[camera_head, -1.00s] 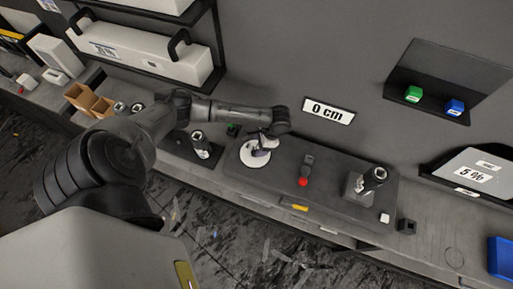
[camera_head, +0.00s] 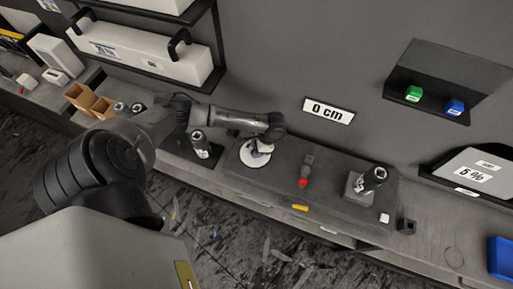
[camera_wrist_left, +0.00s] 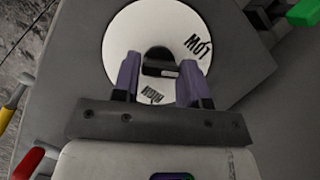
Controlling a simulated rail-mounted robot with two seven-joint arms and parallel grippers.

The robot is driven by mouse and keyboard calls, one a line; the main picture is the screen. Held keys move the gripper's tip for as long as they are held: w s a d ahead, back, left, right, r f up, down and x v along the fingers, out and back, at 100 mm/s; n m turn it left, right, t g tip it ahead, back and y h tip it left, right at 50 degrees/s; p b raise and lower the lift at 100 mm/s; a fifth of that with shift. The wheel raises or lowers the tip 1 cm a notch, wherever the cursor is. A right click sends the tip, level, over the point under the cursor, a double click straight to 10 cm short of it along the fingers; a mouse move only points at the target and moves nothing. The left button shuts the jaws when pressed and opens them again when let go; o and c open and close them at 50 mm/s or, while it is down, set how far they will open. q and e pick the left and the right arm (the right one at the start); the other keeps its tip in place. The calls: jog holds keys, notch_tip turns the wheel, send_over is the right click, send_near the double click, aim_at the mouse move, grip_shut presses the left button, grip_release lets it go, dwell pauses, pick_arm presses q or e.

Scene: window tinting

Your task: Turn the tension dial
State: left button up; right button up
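The tension dial is a white disc (camera_head: 252,160) on the dark bench unit, with a black knob (camera_wrist_left: 160,64) at its centre. In the left wrist view the disc (camera_wrist_left: 150,25) carries the words LOW and HIGH. My left gripper (camera_head: 262,147) is just over the dial. Its two purple fingers (camera_wrist_left: 159,80) are spread on either side of the knob, with nothing clearly clamped. The right finger looks close to the knob; whether it touches cannot be told. My right gripper is not in view.
On the same unit (camera_head: 330,205) are a red-tipped lever (camera_head: 303,180) and a dark cylinder (camera_head: 374,177). Another cylinder (camera_head: 199,141) stands left of the dial. A green part (camera_wrist_left: 304,13) shows near the dial's right.

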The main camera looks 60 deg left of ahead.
pick_arm(q)
jog(key=c, duration=0.4)
jog(key=shift+r+n+p, duration=0.25)
jog(key=shift+n+p, duration=0.25)
jog(key=shift+p, duration=0.45)
jog(key=shift+c, duration=0.3)
jog(key=shift+n+h+p, duration=0.4)
jog(key=shift+n+p, duration=0.3)
jog(key=shift+p, duration=0.25)
jog(key=n+h+p, duration=0.1)
jog(key=n+p, duration=0.1)
jog(key=shift+p, duration=0.3)
jog(key=shift+a+f+n+h+p, duration=0.1)
jog(key=shift+f+n+h+p, duration=0.15)
jog(key=shift+n+p, duration=0.45)
jog(key=o, duration=0.9)
jog(key=shift+o, duration=0.2)
